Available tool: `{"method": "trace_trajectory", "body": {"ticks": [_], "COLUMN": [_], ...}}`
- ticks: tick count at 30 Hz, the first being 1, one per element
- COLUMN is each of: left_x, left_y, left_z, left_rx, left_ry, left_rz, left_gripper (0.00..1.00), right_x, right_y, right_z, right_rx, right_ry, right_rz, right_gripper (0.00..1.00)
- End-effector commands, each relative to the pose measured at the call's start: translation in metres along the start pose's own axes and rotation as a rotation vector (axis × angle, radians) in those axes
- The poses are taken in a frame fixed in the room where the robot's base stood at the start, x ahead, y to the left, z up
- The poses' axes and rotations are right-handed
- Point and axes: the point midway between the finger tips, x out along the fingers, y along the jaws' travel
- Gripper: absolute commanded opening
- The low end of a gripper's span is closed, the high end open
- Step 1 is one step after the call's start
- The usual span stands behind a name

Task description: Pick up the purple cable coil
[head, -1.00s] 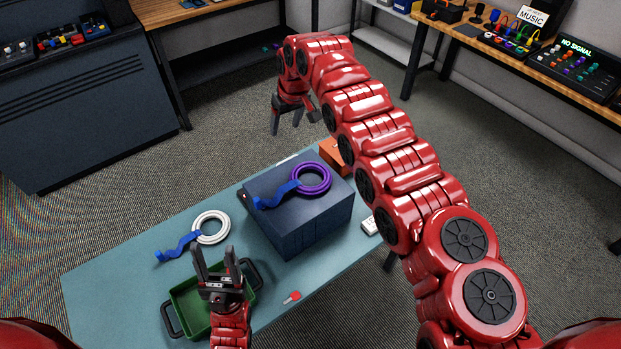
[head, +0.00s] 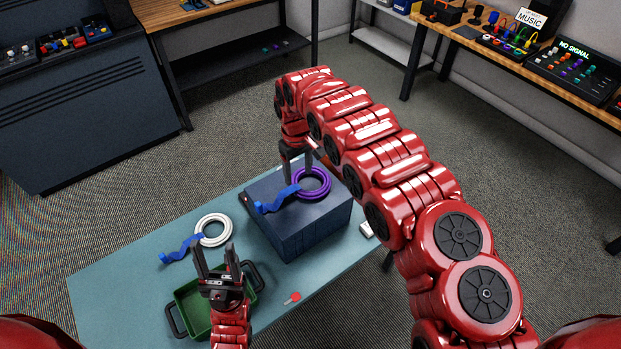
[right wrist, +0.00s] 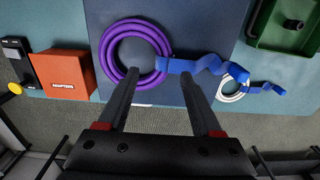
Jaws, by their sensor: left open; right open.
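The purple cable coil (head: 313,183) lies on top of the dark blue box (head: 300,230), with a blue strap (head: 276,200) trailing to its left. In the right wrist view the purple coil (right wrist: 113,57) is at the upper left, with its blue strap (right wrist: 197,66) to its right. My right gripper (head: 297,160) is open and empty, at the far side of the coil. In the wrist view its fingers (right wrist: 162,76) are spread, the left fingertip over the coil's lower right part. Whether they touch is unclear. My left gripper (head: 214,256) is open and empty above the green tray (head: 187,296).
A white cable coil (head: 214,219) with a blue strap lies on the teal table (head: 105,285). A red key-like item (head: 292,298) lies near the front edge. An orange box (right wrist: 65,75) stands beside the dark box. The left of the table is clear.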

Motion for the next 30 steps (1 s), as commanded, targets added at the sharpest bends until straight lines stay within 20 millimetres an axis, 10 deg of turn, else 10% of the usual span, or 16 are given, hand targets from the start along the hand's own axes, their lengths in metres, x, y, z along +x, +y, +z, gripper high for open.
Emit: {"method": "trace_trajectory", "body": {"ticks": [30], "left_x": [0.02], "left_y": [-0.001], "left_z": [-0.003], "left_rx": [0.0], "left_ry": [0.0], "left_rz": [0.0], "left_gripper": [0.55], "right_x": [0.059], "right_y": [-0.004], "right_z": [-0.001], "right_rx": [0.001], "right_ry": [0.0], "right_rz": [-0.001], "right_gripper": [0.67]}}
